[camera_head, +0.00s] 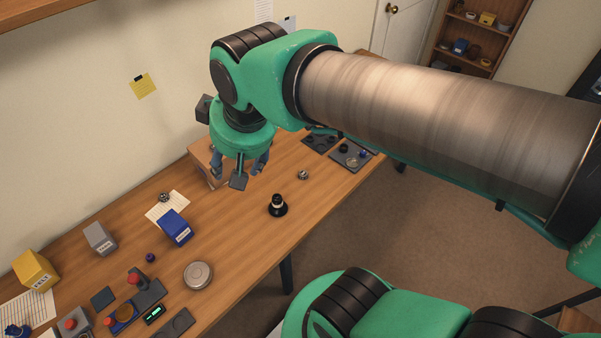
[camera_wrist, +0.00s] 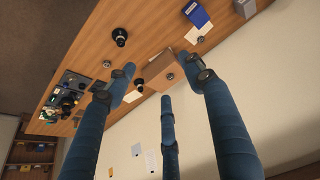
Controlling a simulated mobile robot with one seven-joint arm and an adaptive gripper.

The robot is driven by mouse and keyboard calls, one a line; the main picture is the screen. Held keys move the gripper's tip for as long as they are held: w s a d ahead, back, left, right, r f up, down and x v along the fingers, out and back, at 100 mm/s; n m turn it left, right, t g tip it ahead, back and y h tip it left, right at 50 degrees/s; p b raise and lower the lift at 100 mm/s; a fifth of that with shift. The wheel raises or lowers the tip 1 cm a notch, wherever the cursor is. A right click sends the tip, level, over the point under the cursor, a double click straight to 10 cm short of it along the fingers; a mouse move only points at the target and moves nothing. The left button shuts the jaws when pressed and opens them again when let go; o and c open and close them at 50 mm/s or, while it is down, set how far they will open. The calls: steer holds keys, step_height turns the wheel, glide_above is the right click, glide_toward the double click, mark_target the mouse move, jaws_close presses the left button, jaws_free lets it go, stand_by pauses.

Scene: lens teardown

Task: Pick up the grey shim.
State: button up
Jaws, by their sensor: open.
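I cannot single out a grey shim for certain in either view. A small dark grey square plate (camera_head: 103,298) lies flat on the bench at the lower left in the head view, and I cannot tell whether it is the shim. My gripper (camera_head: 240,172) hangs over the back of the bench beside a brown box. In the wrist view, the blue fingers of my gripper (camera_wrist: 164,82) are spread apart with nothing between them.
The wooden bench (camera_head: 240,225) carries a black lens part (camera_head: 278,206), a blue box (camera_head: 175,228), a grey box (camera_head: 100,238), a yellow box (camera_head: 35,270) and a round grey tin (camera_head: 198,275). The brown box (camera_wrist: 178,66) is near the fingers. Parts trays (camera_head: 352,156) sit at the far end.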

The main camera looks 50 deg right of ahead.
steer(key=w+d+f+g, duration=0.2)
steer(key=w+d+f, duration=0.3)
steer(key=w+d, duration=0.4)
steer(key=m+g, duration=0.2)
steer(key=g, duration=0.1)
glide_above(303, 173)
step_height(303, 173, down, 28)
steer(key=shift+b, duration=0.45)
steer(key=shift+a, duration=0.1)
steer(key=shift+f+b, duration=0.75)
steer(key=shift+f, duration=3.45)
